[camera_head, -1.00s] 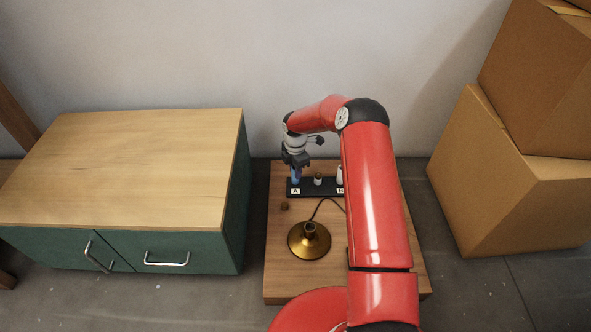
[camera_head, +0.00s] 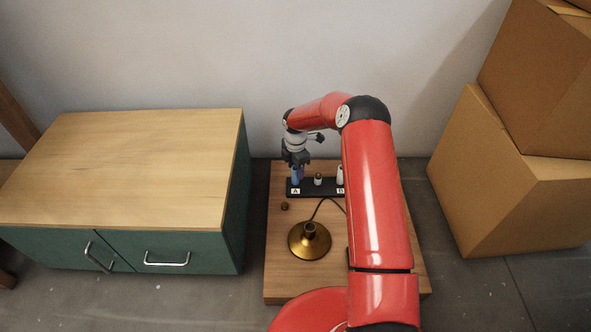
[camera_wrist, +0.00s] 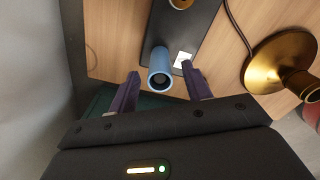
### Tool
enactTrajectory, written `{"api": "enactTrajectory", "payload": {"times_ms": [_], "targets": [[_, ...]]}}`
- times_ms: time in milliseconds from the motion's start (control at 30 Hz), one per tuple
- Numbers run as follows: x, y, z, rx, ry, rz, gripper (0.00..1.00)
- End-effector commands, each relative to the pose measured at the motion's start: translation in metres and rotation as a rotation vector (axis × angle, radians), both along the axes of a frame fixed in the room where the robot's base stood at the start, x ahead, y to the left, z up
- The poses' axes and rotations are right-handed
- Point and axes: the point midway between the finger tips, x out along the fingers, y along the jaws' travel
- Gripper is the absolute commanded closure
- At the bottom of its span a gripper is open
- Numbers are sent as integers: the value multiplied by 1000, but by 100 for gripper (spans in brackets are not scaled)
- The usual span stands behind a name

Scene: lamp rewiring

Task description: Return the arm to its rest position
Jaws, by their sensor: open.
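My gripper (camera_head: 297,164) is above the left end of the black holder strip (camera_head: 325,188), near the label A. In the wrist view my gripper (camera_wrist: 163,94) is open, with its two dark fingers apart. A blue cylinder (camera_wrist: 160,70) stands at the A end of the strip, between and just beyond the fingertips; its top shows a dark opening. The blue cylinder also shows below the gripper in the head view (camera_head: 295,176). I cannot tell whether a finger touches it. My red arm hides the right part of the strip and board.
A brass lamp base (camera_head: 309,240) with a dark cord stands on the wooden board (camera_head: 285,280). A small brown piece (camera_head: 285,206) lies left of it. White-topped pieces stand in the strip. A green cabinet (camera_head: 200,245) is left; cardboard boxes (camera_head: 500,180) are right.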

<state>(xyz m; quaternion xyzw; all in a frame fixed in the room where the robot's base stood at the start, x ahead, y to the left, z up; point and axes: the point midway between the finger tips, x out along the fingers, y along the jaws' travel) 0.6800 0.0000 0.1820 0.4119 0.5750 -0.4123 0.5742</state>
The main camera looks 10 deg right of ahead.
Motion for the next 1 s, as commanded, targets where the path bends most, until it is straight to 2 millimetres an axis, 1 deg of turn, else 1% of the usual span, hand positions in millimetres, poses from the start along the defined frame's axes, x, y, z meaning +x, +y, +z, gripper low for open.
{"api": "enactTrajectory", "payload": {"times_ms": [33,100,200,300,400,567,667,767,867,900,967,1000], "targets": [[0,0,12,0,-2,0,51],[1,0,25,-1,-4,1,51],[1,0,42,-1,-3,1,51],[1,0,54,1,-3,1,51],[0,0,62,0,-1,1,51],[0,0,65,0,0,0,51],[-1,1,76,-6,-7,-14,51],[-6,2,110,-24,-27,-66,51],[-19,5,164,-49,-62,-162,51],[-27,5,187,-58,-78,-211,51],[-40,6,220,-70,-102,-290,51],[-50,6,242,-76,-119,-343,51]]}}
